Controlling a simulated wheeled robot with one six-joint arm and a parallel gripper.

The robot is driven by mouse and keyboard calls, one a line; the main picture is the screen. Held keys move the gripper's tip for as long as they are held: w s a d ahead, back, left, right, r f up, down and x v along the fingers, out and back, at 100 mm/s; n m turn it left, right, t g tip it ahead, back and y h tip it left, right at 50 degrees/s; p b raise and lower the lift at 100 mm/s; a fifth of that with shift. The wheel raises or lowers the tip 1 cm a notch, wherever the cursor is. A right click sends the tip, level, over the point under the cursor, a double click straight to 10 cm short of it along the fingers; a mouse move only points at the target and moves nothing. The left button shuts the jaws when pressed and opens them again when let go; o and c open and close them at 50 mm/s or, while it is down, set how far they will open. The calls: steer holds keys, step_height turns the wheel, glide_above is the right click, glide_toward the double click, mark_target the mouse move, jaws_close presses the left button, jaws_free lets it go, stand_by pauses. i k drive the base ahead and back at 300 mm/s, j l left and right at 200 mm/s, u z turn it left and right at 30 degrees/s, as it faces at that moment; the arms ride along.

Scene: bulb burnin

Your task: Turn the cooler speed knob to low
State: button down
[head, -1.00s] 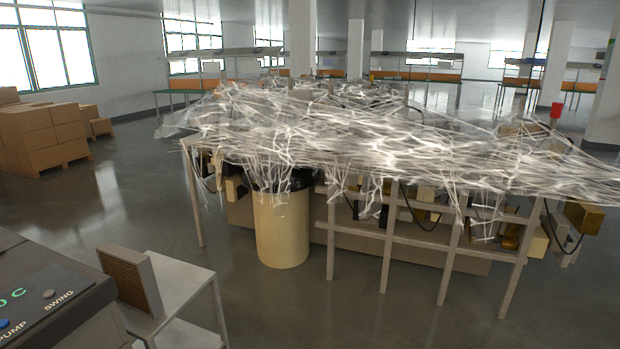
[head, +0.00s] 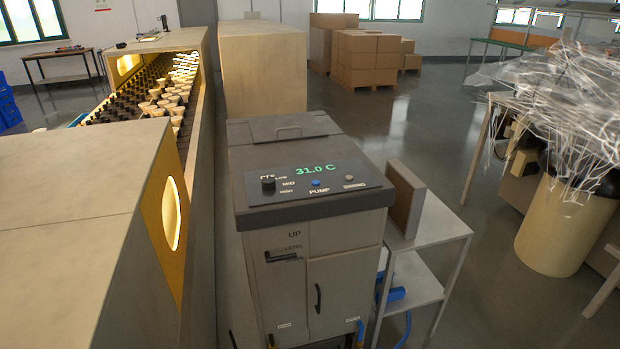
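The cooler (head: 348,253) is a grey cabinet in the lower middle of the head view, with a sloped control panel on top. The black speed knob (head: 268,183) is at the panel's left, with small labels around it; MID is readable and the others are small. Its exact pointing direction is too small to tell. To its right are a blue PUMP button (head: 316,183), a pale SWING button (head: 349,178) and a green display (head: 315,169) reading 31.0 C. My gripper is not in view.
A long burn-in rack (head: 177,100) with rows of bulbs runs along the left, close to the cooler. A small white side table (head: 440,232) holding a brown filter panel (head: 405,198) stands at the cooler's right. A wrap-covered bench and cream bin (head: 560,225) stand farther right.

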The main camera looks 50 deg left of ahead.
mark_target(269, 183)
steer(key=u, duration=1.9)
